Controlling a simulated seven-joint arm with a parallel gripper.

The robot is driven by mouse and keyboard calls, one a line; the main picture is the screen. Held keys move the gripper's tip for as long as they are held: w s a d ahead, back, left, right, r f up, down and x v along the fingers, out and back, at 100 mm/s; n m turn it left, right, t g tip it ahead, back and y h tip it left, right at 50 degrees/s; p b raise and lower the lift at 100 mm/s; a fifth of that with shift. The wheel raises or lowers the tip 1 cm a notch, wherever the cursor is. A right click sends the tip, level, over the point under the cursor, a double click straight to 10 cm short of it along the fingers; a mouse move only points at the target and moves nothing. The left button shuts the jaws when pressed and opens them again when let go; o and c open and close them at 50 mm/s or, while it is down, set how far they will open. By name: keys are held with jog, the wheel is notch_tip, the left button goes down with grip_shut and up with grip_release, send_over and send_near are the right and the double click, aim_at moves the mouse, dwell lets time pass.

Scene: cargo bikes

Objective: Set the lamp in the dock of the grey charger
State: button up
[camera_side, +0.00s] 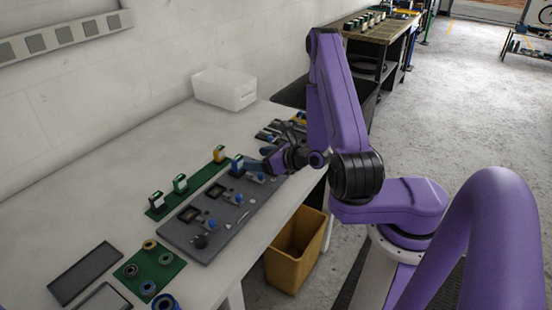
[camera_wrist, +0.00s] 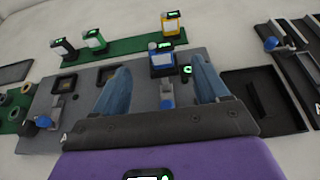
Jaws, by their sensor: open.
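A blue lamp (camera_wrist: 162,62) with a dark top and small green display stands upright at the grey charger (camera_wrist: 82,95); it also shows in the side view (camera_side: 237,164). A small green light (camera_wrist: 187,70) glows beside it. The lamp's base is partly hidden, so how fully it sits in the dock cannot be told. My gripper (camera_wrist: 162,64) is open, its two blue fingers on either side of the lamp with visible gaps. The charger has two dark square docks (camera_wrist: 68,83) left of the lamp, and blue-handled clamps (camera_wrist: 44,121) along its front.
A green strip (camera_wrist: 118,47) behind holds a white, a green and a yellow lamp (camera_wrist: 171,24). A dark tray (camera_wrist: 262,98) lies to the right. In the side view, a white bin (camera_side: 224,90) stands at the wall and a yellow bin (camera_side: 296,250) below the bench edge.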

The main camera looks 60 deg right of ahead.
jog(key=shift+v, duration=3)
jog(key=w+a+r+n+g+y, duration=0.1)
jog(key=w+a+r+n+y, duration=0.1)
jog(key=w+a+n+y, duration=0.25)
jog(key=w+a+r+n+g+y, duration=0.1)
jog(key=a+r+n+g+y, duration=0.15)
jog(key=a+n+y, duration=0.35)
jog(key=s+a+r+n+g+y, duration=0.25)
jog(key=s+a+n+g, duration=0.25)
jog(key=a+n+g, duration=0.35)
jog(key=s+a+r+n+g+h, duration=0.2)
jog(key=s+a+n+g+h, duration=0.15)
jog(key=s+n+g, duration=0.45)
jog(key=s+d+r+n+t+h, duration=0.1)
jog(key=s+d+n+t+h, duration=0.2)
jog(key=s+n, duration=0.3)
jog(key=s+d+r+n+t+h, duration=0.2)
jog(key=s+d+n+h, duration=0.3)
jog(key=n, duration=1)
jog(key=shift+s+d+n+t+h, duration=0.3)
jog(key=shift+s+t+h, duration=0.25)
jog(key=shift+s+t, duration=0.4)
